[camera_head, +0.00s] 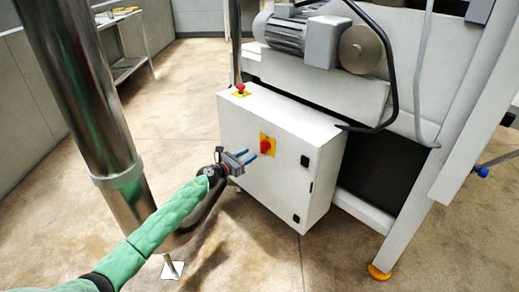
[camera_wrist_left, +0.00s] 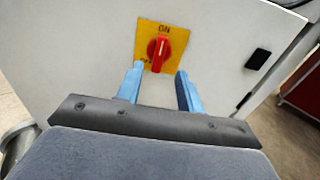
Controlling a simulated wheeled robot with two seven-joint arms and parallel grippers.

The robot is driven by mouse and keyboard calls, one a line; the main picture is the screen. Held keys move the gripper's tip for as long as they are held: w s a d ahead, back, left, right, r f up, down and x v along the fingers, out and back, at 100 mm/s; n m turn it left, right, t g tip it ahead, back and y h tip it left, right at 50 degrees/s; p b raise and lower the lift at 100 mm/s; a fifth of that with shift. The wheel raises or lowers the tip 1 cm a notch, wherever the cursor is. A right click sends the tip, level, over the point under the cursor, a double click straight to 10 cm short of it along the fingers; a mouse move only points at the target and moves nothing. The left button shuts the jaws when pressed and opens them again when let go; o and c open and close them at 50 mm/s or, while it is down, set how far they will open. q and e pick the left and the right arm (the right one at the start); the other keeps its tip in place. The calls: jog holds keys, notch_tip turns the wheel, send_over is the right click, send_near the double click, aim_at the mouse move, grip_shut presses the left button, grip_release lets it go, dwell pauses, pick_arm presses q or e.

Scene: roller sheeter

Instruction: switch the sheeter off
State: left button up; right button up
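In the left wrist view the switch knob (camera_wrist_left: 159,48) points up toward the "ON" label; lower lettering at the plate's left is partly hidden. My left gripper (camera_head: 262,151) reaches in from the left, just in front of the box. Its blue fingers (camera_wrist_left: 158,88) are apart, below and to either side of the knob, with nothing between them. Whether they touch the panel is unclear. My right gripper is not in view.
A red push button (camera_head: 240,87) on yellow sits on top of the box. Black latches (camera_head: 304,160) line its right edge. A steel column (camera_head: 85,80) stands at left near my arm. A motor (camera_head: 285,32) is above. Open floor lies in front.

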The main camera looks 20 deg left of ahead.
aim_at(263, 147)
pick_arm(q)
jog(key=x, duration=0.7)
jog(key=shift+c, duration=0.5)
grip_shut()
